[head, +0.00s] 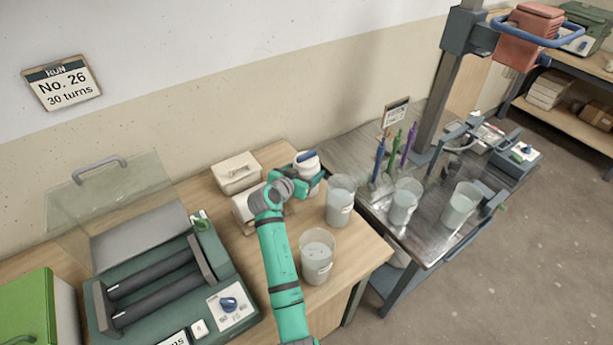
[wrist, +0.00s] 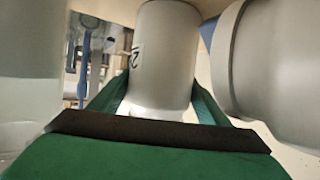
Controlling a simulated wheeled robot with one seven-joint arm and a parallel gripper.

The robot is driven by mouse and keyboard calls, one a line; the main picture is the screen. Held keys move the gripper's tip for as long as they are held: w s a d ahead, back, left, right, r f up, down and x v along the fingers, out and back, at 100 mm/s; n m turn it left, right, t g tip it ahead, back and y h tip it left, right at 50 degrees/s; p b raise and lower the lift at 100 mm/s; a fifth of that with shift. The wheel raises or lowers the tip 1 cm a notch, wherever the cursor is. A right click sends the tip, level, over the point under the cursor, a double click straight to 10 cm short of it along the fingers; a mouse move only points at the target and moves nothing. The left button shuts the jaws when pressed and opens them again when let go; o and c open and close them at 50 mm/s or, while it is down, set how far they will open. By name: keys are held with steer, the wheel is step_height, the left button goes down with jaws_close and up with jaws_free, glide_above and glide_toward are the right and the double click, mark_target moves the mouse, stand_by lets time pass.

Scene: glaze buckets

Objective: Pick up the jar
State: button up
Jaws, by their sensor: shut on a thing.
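A white jar (head: 304,166) with a blue patch on its top is at the end of my arm in the head view, near the back right of the wooden bench. My gripper (head: 311,181) is shut on it. In the wrist view the pale jar body (wrist: 166,50) with a dark printed mark stands between the two green fingers of my gripper (wrist: 158,98). The fingers hide part of its sides. I cannot tell whether its base touches the bench.
Clear buckets (head: 340,202) and (head: 317,258) stand close right of my arm. A green roller machine (head: 165,285) fills the left bench. A metal table (head: 375,205) adjoins at right.

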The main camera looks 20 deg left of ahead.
steer(key=shift+r, duration=8.2)
